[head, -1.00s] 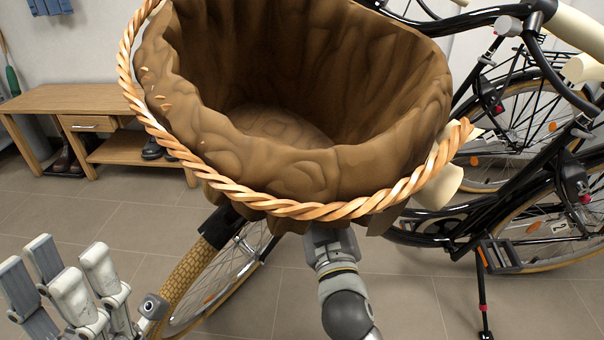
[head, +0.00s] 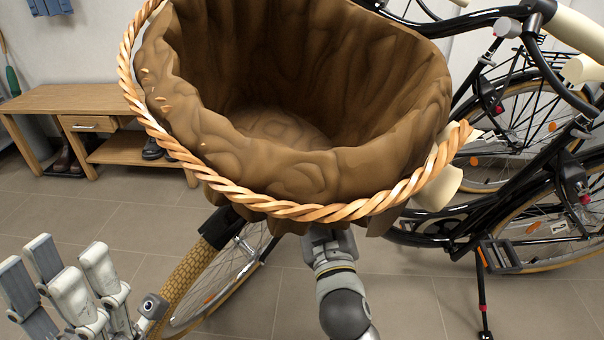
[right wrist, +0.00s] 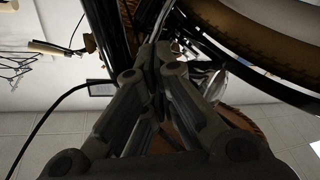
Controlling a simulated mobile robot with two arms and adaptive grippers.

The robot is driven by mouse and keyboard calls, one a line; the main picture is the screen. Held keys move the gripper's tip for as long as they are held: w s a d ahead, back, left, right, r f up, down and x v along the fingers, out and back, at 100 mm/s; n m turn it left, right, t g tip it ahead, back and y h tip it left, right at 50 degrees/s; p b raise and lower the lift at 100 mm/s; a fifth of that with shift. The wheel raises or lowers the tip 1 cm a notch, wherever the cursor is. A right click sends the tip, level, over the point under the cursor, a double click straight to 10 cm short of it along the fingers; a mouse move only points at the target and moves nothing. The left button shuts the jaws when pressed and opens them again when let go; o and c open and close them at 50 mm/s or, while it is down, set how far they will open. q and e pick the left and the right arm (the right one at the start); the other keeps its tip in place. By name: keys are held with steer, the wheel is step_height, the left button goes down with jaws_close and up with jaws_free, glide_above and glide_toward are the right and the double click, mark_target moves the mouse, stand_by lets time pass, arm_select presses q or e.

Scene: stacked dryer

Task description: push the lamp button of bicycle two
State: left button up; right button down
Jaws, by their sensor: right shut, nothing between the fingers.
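A bicycle with a large brown-lined basket (head: 290,180) fills the middle of the head view. Its front wheel (head: 215,285) shows below. My right arm reaches under the basket from the front, and the basket hides its gripper there. In the right wrist view my right gripper (right wrist: 152,72) is shut and empty, its fingertips close to dark bicycle parts. A shiny rounded part (right wrist: 214,86) beside the fingers may be the lamp. I cannot make out its button. My left gripper (head: 60,262) is at the lower left of the head view, open and empty, left of the wheel.
Other black bicycles (head: 510,215) stand close together on the right. A tire with a black fender (right wrist: 255,40) is near the right gripper. A wooden bench (head: 95,98) with shoes stands at the back left. Tiled floor (head: 110,205) is free between bench and basket.

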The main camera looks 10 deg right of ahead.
steer(key=shift+w+a+r, duration=0.1)
steer(key=shift+w+a, duration=0.05)
steer(key=shift+w+a+r, duration=0.2)
steer(key=shift+w+a, duration=0.1)
stand_by(0.8)
steer(key=shift+s+d+f, duration=0.35)
steer(key=shift+s+d, duration=0.25)
steer(key=s+d+f, duration=0.2)
steer(key=s+d, duration=0.2)
stand_by(0.7)
steer(key=shift+a+f, duration=0.1)
